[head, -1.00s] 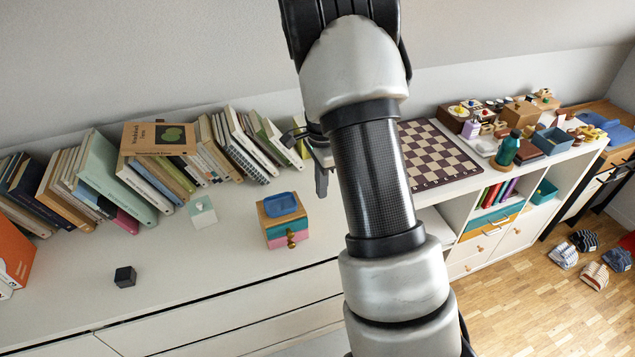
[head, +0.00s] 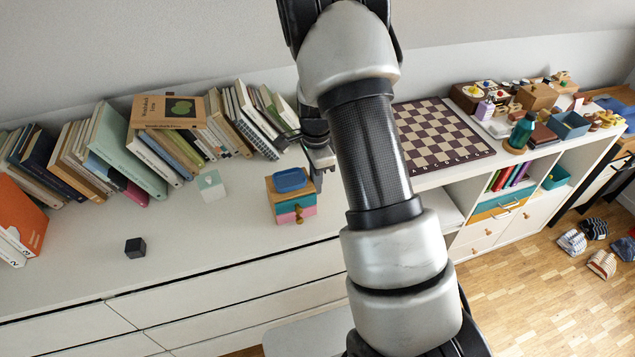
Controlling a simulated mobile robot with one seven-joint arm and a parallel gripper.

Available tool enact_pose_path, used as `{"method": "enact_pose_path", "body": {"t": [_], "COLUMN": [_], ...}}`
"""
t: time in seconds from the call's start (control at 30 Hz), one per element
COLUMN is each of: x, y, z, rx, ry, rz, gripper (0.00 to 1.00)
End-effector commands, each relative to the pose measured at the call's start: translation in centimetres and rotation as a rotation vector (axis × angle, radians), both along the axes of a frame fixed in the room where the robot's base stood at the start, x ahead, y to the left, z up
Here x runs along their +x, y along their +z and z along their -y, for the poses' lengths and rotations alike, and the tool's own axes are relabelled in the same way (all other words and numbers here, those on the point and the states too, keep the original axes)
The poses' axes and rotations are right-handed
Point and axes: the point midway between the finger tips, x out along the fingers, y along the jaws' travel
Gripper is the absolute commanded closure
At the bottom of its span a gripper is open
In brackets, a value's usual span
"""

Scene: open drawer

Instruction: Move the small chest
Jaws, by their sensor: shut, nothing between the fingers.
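The small chest (head: 292,207) stands upright on the white dresser top. It has a wooden body, a teal drawer over a pink drawer with small round knobs, and a blue tray-like top (head: 290,180). My gripper (head: 319,165) is just behind and to the right of the chest, beside its upper right corner. Its fingers look shut and hold nothing. My arm hides part of the gripper, and I cannot tell whether it touches the chest.
A row of books (head: 150,148) leans along the wall at the back left. A pale green-and-white block (head: 211,185) and a black cube (head: 135,247) stand left of the chest. A chessboard (head: 440,137) lies right of my arm. The dresser front is clear.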

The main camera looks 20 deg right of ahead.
Motion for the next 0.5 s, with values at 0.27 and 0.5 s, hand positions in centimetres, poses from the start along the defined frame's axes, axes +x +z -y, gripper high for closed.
{"method": "enact_pose_path", "body": {"t": [0.27, 0.5], "x": [-0.2, -0.5], "y": [0.2, 0.2], "z": [-5.5, -12.8], "rx": [0.001, 0.001], "ry": [0.01, 0.009], "rz": [-0.002, -0.002], "gripper": [1.0, 1.0]}}
